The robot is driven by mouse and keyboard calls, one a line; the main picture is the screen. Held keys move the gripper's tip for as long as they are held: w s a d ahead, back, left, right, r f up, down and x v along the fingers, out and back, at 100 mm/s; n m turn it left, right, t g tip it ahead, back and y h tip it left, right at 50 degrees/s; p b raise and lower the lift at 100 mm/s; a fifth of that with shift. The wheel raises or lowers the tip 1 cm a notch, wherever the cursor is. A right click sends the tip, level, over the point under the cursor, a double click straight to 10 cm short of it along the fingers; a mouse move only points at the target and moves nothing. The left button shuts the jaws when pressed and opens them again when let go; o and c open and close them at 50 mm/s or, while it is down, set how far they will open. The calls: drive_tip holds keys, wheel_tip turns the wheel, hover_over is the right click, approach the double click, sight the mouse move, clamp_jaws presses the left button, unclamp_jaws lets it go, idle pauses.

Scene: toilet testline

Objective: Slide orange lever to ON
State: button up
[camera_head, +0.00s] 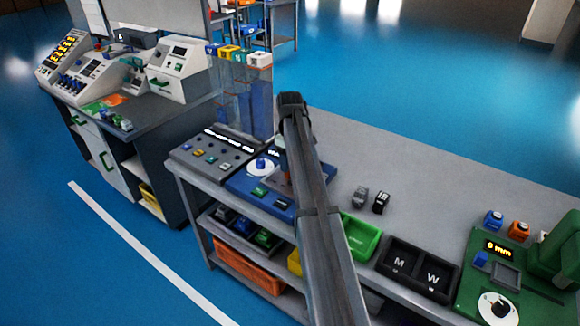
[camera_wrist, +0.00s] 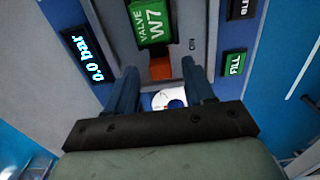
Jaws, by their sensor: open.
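The orange lever (camera_wrist: 160,68) shows in the wrist view as a small orange block in a grey panel (camera_wrist: 204,28). It lies just below a green label (camera_wrist: 150,22) reading "VALVE W7". Small lettering that looks like "ON" is printed to its right. My gripper (camera_wrist: 159,70) is open, with one dark blue finger on each side of the lever in the picture. I cannot tell whether either finger touches it.
In the wrist view a display (camera_wrist: 87,55) reads "0.0 bar" at the left, and a green FILL button (camera_wrist: 234,63) is at the right. In the head view, a grey console (camera_head: 210,153), small dark parts (camera_head: 360,196) and a green bin (camera_head: 362,237) stand near the arm.

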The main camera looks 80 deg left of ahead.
wheel_tip(320, 180, up, 11)
drive_tip(key=shift+f, duration=0.2)
idle(0.6)
